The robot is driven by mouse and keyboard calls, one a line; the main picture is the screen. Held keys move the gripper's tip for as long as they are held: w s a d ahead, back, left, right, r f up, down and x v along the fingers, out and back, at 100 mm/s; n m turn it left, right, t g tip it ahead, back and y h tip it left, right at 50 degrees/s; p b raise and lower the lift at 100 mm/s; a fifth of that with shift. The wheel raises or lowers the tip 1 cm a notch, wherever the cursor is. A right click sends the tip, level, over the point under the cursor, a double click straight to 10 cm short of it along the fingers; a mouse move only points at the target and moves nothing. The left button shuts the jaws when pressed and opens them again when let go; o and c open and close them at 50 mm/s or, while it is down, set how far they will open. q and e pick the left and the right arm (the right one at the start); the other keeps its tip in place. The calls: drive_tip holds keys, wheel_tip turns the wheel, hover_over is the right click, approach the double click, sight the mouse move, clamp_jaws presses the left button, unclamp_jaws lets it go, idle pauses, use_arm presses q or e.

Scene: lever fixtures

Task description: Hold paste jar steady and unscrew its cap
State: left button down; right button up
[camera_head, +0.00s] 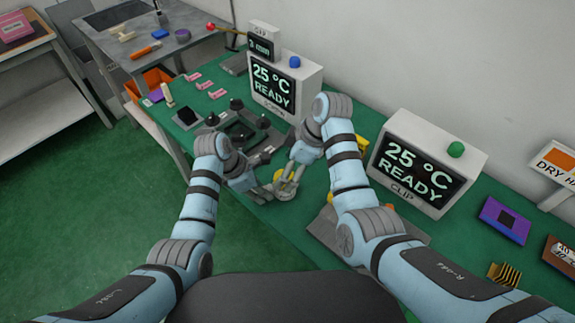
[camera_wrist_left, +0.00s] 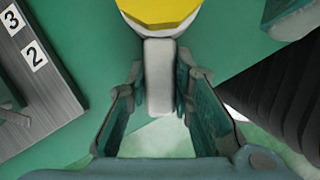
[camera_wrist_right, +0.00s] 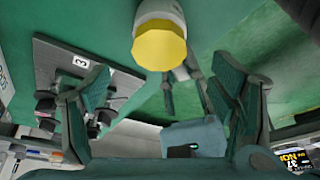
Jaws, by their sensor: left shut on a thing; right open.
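The paste jar is white with a faceted yellow cap. The cap (camera_wrist_left: 160,12) shows at the top edge of the left wrist view, with a pale block-like part (camera_wrist_left: 158,75) below it between my left fingers. My left gripper (camera_head: 262,192) is shut on this part of the jar. In the right wrist view the jar (camera_wrist_right: 158,10) hangs at the top with its cap (camera_wrist_right: 160,46) facing me. My right gripper (camera_wrist_right: 165,95) is open, its fingers on either side and short of the cap. In the head view the grippers largely hide the jar.
A dark fixture plate (camera_head: 243,130) with knobs lies just beyond my left gripper. Two display boxes, one left (camera_head: 285,82) and one right (camera_head: 425,165), stand along the wall. Pink tags (camera_head: 205,86) lie on the green bench. A purple box (camera_head: 505,220) lies far right.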

drive_tip(key=shift+w+f, duration=0.1)
drive_tip(key=shift+f, duration=1.4)
drive_tip(key=c, duration=1.4)
drive_tip(key=n+g, duration=0.1)
drive_tip(key=n, duration=0.1)
drive_tip(key=shift+w+r+n, duration=0.1)
drive_tip(key=shift+n, duration=0.3)
drive_tip(key=shift+c, duration=0.2)
drive_tip(key=shift+w+n+g, duration=0.15)
drive_tip(key=shift+n+g, duration=0.35)
drive_tip(key=shift+n, duration=0.7)
drive_tip(key=o, duration=1.4)
drive_tip(key=shift+o, duration=0.2)
drive_tip(key=shift+r, duration=1.45)
